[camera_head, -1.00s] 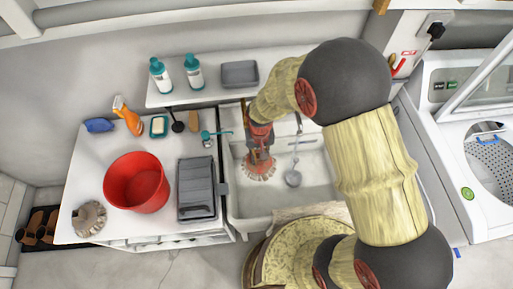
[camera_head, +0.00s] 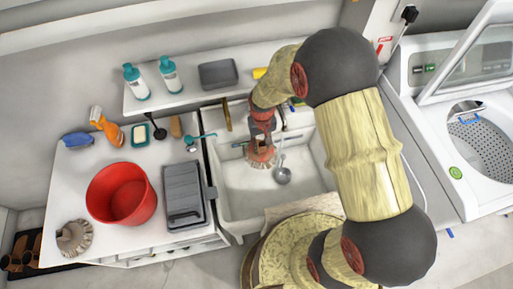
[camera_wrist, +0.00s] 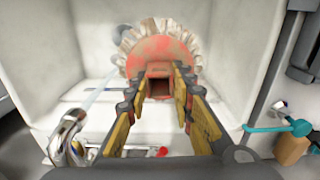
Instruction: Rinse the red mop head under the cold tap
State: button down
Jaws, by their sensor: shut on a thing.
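The red mop head (camera_wrist: 160,52) with a pale fringe is between the fingers of my gripper (camera_wrist: 160,76), which is shut on it. In the head view the mop head (camera_head: 261,158) hangs inside the white sink (camera_head: 240,195), near its back, below my gripper (camera_head: 261,138). The chrome tap spout (camera_wrist: 70,130) is left of the mop head in the wrist view. A thin pale streak, apparently running water, goes from the spout towards the drain, beside the mop head. The streak appears apart from the fringe. My arm hides part of the tap in the head view.
On the left counter stand a red bucket (camera_head: 121,194), a grey closed box (camera_head: 184,193), a pale brush head (camera_head: 75,237) and an orange spray bottle (camera_head: 105,126). A washing machine (camera_head: 455,120) stands right.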

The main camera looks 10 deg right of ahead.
aim_at(272, 145)
jog(key=shift+w+d+f+b, duration=0.2)
jog(key=shift+w+d, duration=0.3)
jog(key=shift+d, duration=0.3)
jog(key=shift+w+d+f+b, duration=0.15)
jog(key=shift+w+d, duration=0.35)
jog(key=shift+d, duration=0.3)
jog(key=shift+w+d+f+b, duration=0.1)
jog(key=shift+w+d+f, duration=0.1)
jog(key=shift+w+d, duration=0.45)
jog(key=shift+s+d, duration=0.15)
jog(key=shift+s+d, duration=0.1)
jog(key=shift+s+d, duration=0.2)
jog(key=shift+s, duration=0.2)
jog(key=shift+w+a, duration=0.1)
jog(key=shift+w, duration=0.05)
jog(key=shift+w+a, duration=0.2)
jog(key=shift+w, duration=0.15)
jog(key=shift+s, duration=0.1)
jog(key=shift+s+d+p, duration=0.3)
jog(key=shift+s+p, duration=0.05)
jog(key=shift+s, duration=0.05)
